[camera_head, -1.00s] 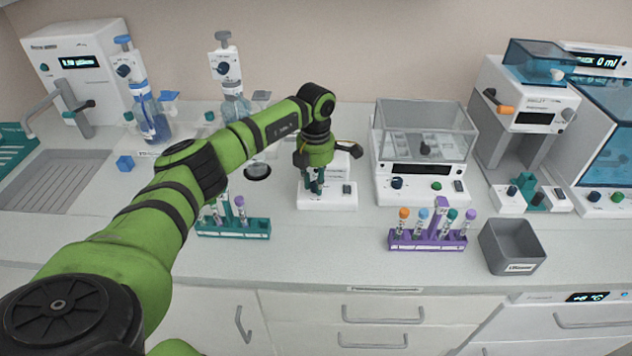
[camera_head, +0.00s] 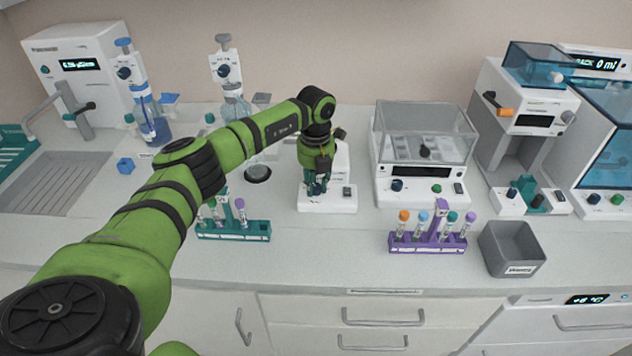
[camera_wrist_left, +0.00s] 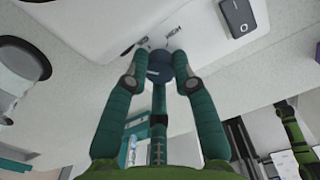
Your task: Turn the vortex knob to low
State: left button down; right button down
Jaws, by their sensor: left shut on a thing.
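The vortex mixer (camera_head: 312,205) is a white device at the middle of the bench, partly hidden behind my left gripper and wrist. Its dark blue knob (camera_wrist_left: 159,66) shows in the left wrist view between my left fingertips. My left gripper (camera_head: 318,188) points down at the device's front, and its teal fingers are shut on the knob. In the left wrist view, a HIGH label (camera_wrist_left: 173,31) and another label, too small to read, lie on the white surface beyond the knob. A dark rocker switch (camera_wrist_left: 238,17) is on the same face. My right gripper is out of view.
A teal tube rack (camera_head: 236,236) stands in front and to the left. A purple tube rack (camera_head: 428,246) and a grey bin (camera_head: 512,248) stand to the right. A clear-lidded machine (camera_head: 424,150) is right of the mixer. Bench is clear just before the mixer.

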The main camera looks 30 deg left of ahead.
aim_at(316, 187)
pick_arm(q)
jog(key=n, duration=0.4)
jog(key=shift+s+d+f+n+p, duration=0.1)
jog(key=shift+f+n+p, duration=0.05)
jog(key=shift+n+p, duration=0.25)
dwell(0.4)
jog(key=c, duration=1)
grip_release()
jog(key=shift+r, duration=0.2)
jog(key=shift+r, duration=0.35)
notch_tip(316, 187, up, 11)
jog(key=shift+r, duration=0.1)
